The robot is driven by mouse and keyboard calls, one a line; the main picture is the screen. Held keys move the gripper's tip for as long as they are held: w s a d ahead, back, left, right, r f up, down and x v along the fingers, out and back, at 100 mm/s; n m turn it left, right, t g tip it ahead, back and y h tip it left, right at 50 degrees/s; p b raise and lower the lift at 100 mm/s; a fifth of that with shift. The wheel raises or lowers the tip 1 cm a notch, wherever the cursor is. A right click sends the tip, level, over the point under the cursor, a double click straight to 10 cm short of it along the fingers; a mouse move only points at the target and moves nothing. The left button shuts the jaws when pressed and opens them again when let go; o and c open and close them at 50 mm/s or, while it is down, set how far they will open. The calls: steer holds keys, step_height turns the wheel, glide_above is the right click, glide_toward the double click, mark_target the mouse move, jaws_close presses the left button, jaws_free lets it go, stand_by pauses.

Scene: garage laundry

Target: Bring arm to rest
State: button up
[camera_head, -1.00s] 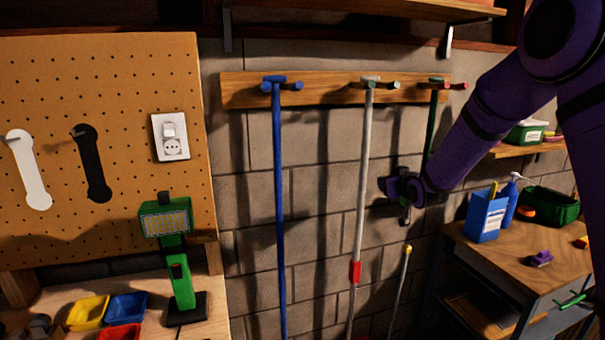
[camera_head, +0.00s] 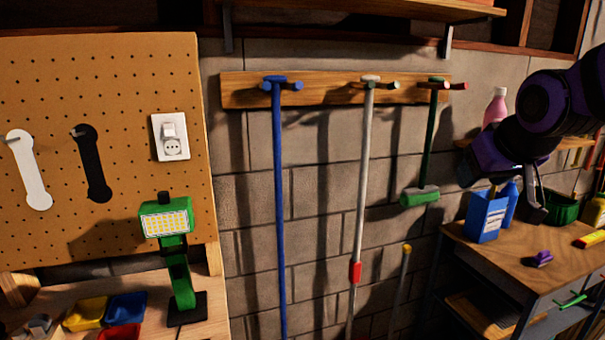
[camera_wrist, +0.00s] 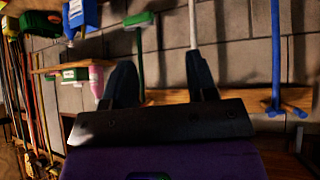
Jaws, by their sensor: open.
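My purple arm is folded at the right of the head view. My gripper (camera_head: 536,200) hangs in front of the right workbench, near the blue box, with its dark fingers showing. In the wrist view, my gripper (camera_wrist: 162,80) has its two dark fingers spread apart with nothing between them. The green brush (camera_wrist: 138,20) and the wall behind show beyond the fingers.
A wooden rack (camera_head: 330,90) holds a blue-handled tool (camera_head: 279,200), a white-handled tool (camera_head: 361,200) and a green brush (camera_head: 420,196). The workbench (camera_head: 500,246) bears a blue box (camera_head: 487,217) and a purple item (camera_head: 540,259). A lit green lamp (camera_head: 178,250) stands left.

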steer(key=s+f+g, duration=0.1)
steer(key=s+g, duration=0.2)
steer(key=s, duration=1.5)
steer(key=shift+f+m, duration=0.35)
steer(key=shift+m, duration=0.05)
